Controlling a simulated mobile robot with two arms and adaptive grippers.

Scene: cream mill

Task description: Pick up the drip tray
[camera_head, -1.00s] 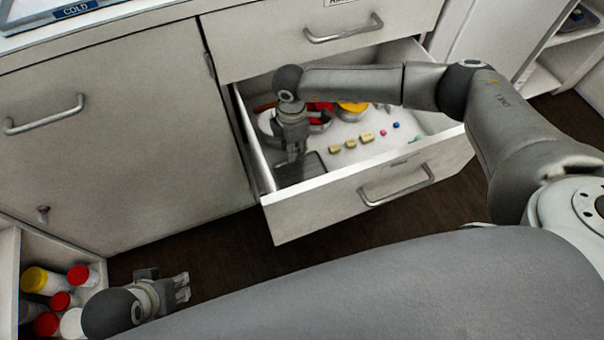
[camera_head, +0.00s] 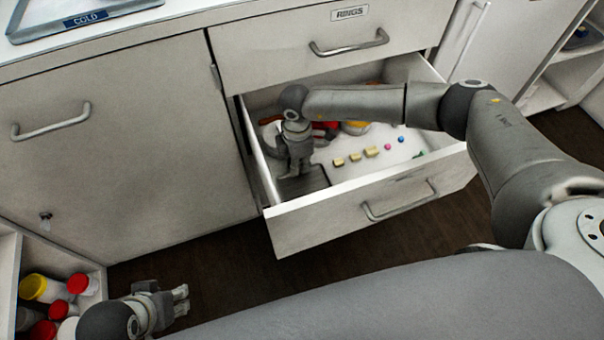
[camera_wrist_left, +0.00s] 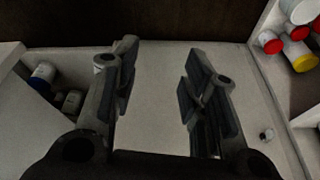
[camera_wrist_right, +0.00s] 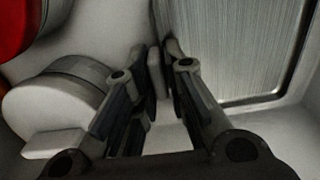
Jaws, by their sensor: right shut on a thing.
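The drip tray (camera_head: 308,181) is a dark grey tray lying in the front left corner of the open drawer. In the right wrist view the fingers (camera_wrist_right: 160,68) are close together, shut on the tray's edge. My left gripper (camera_head: 184,299) is low in front of the cabinet, open and empty; its spread fingers show in the left wrist view (camera_wrist_left: 160,80).
The drawer front (camera_head: 365,212) and side walls surround the tray closely. Behind it are round lidded containers; small yellow blocks (camera_head: 355,156) and coloured bits lie to the right. Jars with red and yellow lids (camera_head: 42,288) stand on a low shelf near my left gripper.

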